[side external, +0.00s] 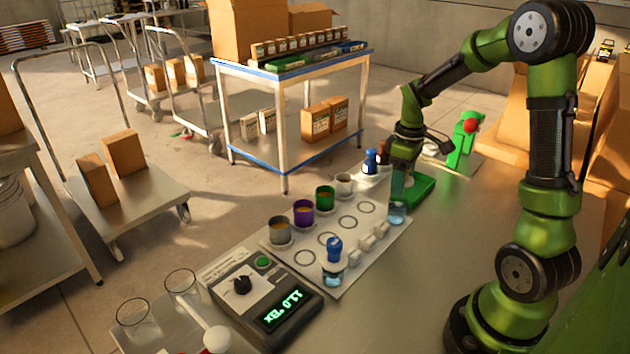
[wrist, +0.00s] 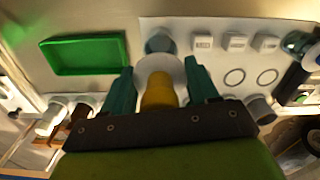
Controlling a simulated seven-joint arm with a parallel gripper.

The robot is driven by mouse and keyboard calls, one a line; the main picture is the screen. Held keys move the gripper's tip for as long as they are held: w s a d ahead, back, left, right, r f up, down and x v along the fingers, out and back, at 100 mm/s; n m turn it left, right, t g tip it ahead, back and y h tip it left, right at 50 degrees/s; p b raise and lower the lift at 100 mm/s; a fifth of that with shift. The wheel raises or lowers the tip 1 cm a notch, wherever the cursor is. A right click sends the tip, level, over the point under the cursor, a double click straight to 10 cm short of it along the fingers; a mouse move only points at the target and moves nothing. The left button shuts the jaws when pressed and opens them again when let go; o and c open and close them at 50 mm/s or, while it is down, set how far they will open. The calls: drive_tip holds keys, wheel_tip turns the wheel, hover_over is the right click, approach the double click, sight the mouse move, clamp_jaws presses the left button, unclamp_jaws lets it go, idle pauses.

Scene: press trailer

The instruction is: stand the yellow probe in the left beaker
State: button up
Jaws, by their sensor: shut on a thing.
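My gripper (side external: 400,178) is low over the far end of the white mat. In the wrist view its teal fingers (wrist: 160,88) are shut on the yellow probe (wrist: 158,93), with a pale round shape around or just beyond it. A clear beaker with bluish liquid (side external: 397,212) stands just below the gripper; it also shows in the wrist view (wrist: 160,42), just beyond the probe. I cannot tell whether the probe's lower end is inside it. A second beaker (side external: 333,275) stands at the near end, with a blue-topped probe (side external: 335,247) in it.
A green tray (side external: 422,188) lies beside the gripper. Several coloured cups, including a purple one (side external: 303,212), line the mat's far edge. Small white blocks (side external: 367,244) stand between the beakers. A meter (side external: 266,302) and empty glasses (side external: 133,313) are at the near end.

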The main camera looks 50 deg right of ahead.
drive_tip(key=shift+f, duration=2.4)
drive_tip(key=shift+f, duration=0.65)
drive_tip(key=o, duration=0.9)
drive_tip(key=shift+r, duration=0.15)
drive_tip(key=shift+r, duration=5.4)
drive_tip(key=shift+r, duration=0.1)
wheel_tip(320, 180, up, 9)
hover_over(399, 199)
drive_tip(key=a, duration=0.2)
drive_tip(key=shift+s, duration=0.4)
